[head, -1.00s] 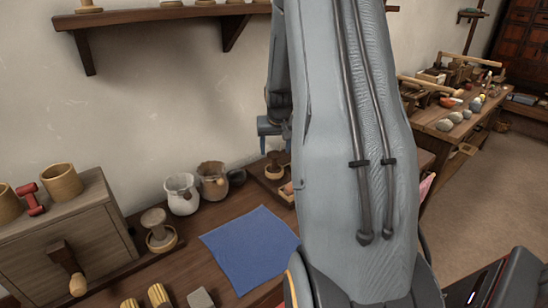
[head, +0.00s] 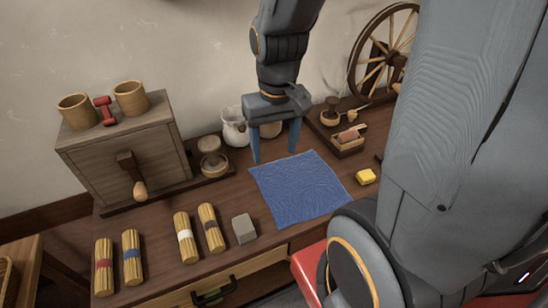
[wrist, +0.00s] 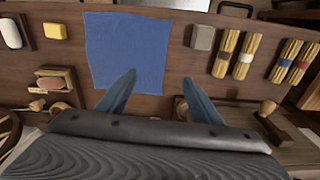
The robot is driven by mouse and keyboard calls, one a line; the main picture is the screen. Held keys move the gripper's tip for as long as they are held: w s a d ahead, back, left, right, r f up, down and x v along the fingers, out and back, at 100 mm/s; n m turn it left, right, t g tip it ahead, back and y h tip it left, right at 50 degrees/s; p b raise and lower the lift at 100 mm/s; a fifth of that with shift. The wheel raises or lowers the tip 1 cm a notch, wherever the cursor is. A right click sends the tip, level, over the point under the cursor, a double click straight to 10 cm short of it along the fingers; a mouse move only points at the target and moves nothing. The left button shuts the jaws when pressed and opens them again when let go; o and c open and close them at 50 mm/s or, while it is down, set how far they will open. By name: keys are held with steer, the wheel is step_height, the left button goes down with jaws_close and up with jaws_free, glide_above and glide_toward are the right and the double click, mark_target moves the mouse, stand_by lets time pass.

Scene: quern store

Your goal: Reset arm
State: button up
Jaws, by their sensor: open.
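My gripper (head: 275,150) hangs above the back edge of the blue cloth (head: 300,187) in the head view, its two fingers apart and nothing between them. In the wrist view my gripper (wrist: 158,92) also shows open and empty, with the blue cloth (wrist: 125,50) lying flat on the table beyond the fingertips. My arm comes down from the top of the head view, and a large link of it covers the right side.
The wooden table holds bundles of sticks (head: 182,238), a grey block (head: 244,228), a yellow block (head: 365,177) and a white jug (head: 234,127). A wooden box (head: 120,145) with a crank stands at left. A spinning wheel (head: 385,55) stands at the back right.

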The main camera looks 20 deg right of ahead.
steer(key=shift+n, duration=0.4)
steer(key=s+a, duration=0.1)
steer(key=s, duration=0.1)
steer(key=s+a, duration=0.1)
steer(key=shift+s, duration=0.35)
stand_by(1.4)
